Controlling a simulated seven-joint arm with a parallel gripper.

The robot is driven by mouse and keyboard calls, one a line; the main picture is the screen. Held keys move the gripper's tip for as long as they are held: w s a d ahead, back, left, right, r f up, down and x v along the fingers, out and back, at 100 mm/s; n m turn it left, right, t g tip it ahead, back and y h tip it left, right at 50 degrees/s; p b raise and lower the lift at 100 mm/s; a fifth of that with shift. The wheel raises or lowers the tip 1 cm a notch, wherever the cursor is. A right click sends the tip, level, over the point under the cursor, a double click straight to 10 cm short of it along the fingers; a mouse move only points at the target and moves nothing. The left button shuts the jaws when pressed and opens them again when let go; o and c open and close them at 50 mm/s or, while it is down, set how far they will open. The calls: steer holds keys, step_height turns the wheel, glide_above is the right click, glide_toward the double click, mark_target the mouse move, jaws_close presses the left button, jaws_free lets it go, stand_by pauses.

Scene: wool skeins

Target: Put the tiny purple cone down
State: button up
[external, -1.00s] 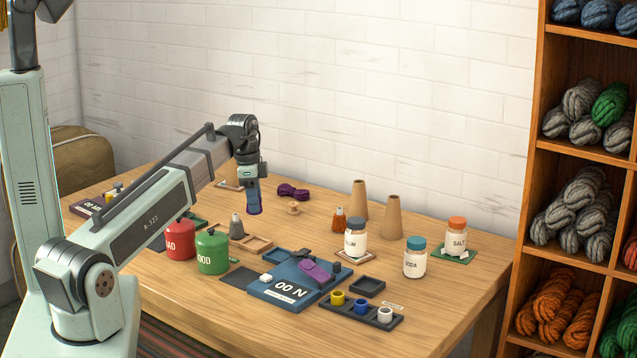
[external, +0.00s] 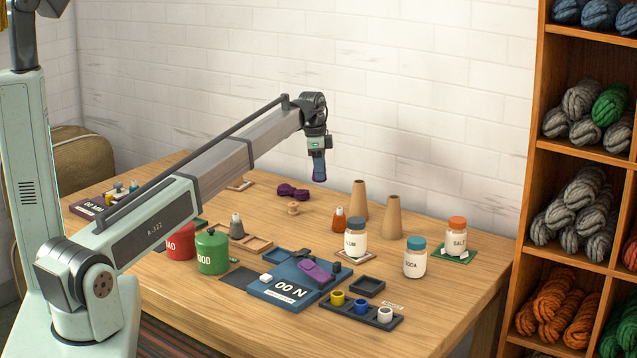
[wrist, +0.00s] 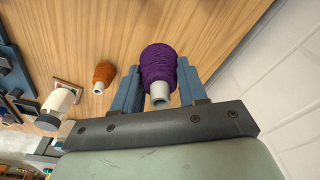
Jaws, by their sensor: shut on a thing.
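The tiny purple cone (wrist: 160,66) is wound with purple yarn and has a pale grey core end facing the wrist camera. It sits between the two blue fingers of my gripper (wrist: 158,86). In the external view my gripper (external: 318,162) is raised above the back of the table, clear of the wood. My gripper is shut on the cone. An orange cone (external: 339,219) stands on the table below and to the right; it also shows in the wrist view (wrist: 103,77).
Two tall tan cones (external: 359,200) stand right of the orange cone. Jars stand at the right, one with an orange lid (external: 457,235). Bare table (external: 300,235) shows in front.

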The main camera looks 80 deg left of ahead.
steer(key=w+a, duration=0.3)
steer(key=a, duration=0.1)
steer(key=shift+d+f, duration=0.15)
steer(key=shift+f, duration=2.25)
steer(key=shift+d+f, duration=0.1)
steer(key=shift+f, duration=2.25)
steer(key=shift+f, duration=0.1)
steer(key=o, duration=1)
steer(key=shift+o, duration=0.2)
step_height(320, 180, up, 12)
steer(key=s, duration=0.1)
steer(key=shift+s+a, duration=0.15)
steer(key=shift+s, duration=0.15)
steer(key=shift+w, duration=0.1)
